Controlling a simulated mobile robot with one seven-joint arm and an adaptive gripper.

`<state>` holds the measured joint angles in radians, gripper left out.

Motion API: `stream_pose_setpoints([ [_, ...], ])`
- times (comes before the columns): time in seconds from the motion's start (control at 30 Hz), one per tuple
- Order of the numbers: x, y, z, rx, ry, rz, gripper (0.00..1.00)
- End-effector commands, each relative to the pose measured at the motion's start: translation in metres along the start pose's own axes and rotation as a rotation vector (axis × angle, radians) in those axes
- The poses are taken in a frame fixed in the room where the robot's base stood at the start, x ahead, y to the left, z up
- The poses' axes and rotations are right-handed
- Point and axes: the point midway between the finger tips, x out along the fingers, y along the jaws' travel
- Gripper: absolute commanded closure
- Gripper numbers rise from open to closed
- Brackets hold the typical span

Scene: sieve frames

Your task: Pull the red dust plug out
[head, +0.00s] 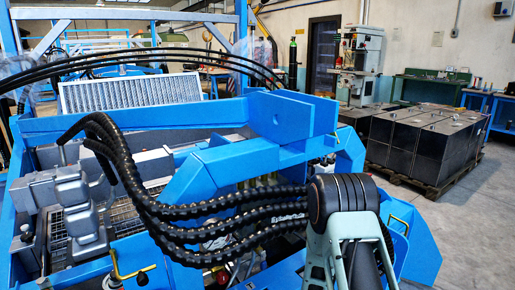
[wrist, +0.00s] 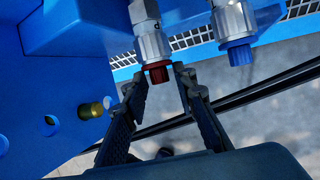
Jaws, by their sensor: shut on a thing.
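The red dust plug (wrist: 158,73) is in the wrist view at the upper middle, on the end of a silver coupling (wrist: 151,40). My gripper (wrist: 161,77) has one finger on each side of the plug and is shut on it. The plug sits at the coupling's end, and I see no clear gap between them. In the head view I cannot make out the plug or my gripper; my own arm fills the lower right.
A second coupling with a blue plug (wrist: 239,53) hangs to the right in the wrist view. A brass fitting (wrist: 91,110) sticks out of the blue panel at left. Black hoses (head: 190,212) cross the blue machine frame (head: 220,165). Dark metal boxes (head: 420,145) stand on a pallet at right.

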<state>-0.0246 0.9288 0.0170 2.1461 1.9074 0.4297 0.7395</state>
Motion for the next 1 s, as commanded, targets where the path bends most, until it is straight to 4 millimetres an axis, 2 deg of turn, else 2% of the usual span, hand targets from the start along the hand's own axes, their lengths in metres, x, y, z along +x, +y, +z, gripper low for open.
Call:
stream_pose_setpoints([
  [0.8, -0.012, -0.001, -0.032, 0.001, 0.001, -0.001, 1.00],
  [1.0, -0.014, 0.000, -0.034, 0.000, 0.000, -0.001, 1.00],
])
